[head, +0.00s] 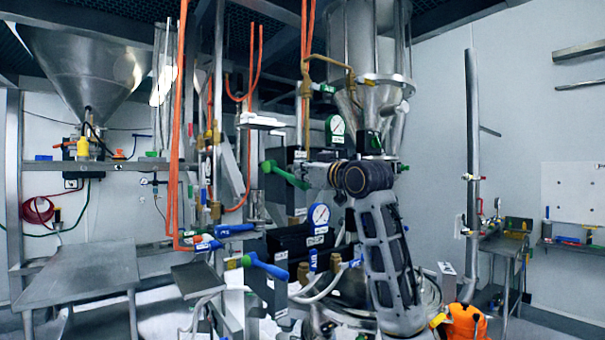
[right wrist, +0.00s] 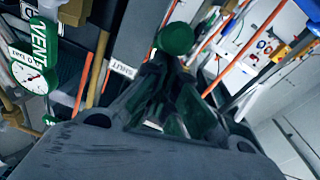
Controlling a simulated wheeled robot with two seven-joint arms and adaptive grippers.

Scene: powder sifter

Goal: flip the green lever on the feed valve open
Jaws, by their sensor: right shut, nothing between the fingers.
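The green lever (head: 288,176) slants down to the right from a dark valve box in the middle of the head view. In the right wrist view, a green rounded knob (right wrist: 176,38) shows just beyond my fingertips. My right gripper (head: 317,173) reaches in from the right beside the lever's lower right end. It also fills the middle of the right wrist view (right wrist: 168,78), with its fingers shut and empty. I cannot tell whether the fingertips touch the lever. A label reading SHUT (right wrist: 122,69) lies left of the knob. My left gripper is not in view.
A green VENT gauge (right wrist: 32,65) is near the lever, and a blue-rimmed gauge (head: 319,214) sits below it. Blue-handled valves (head: 265,266) stand lower left. Orange pipes (head: 176,120) run vertically at left. A metal hopper (head: 375,95) rises above my right arm.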

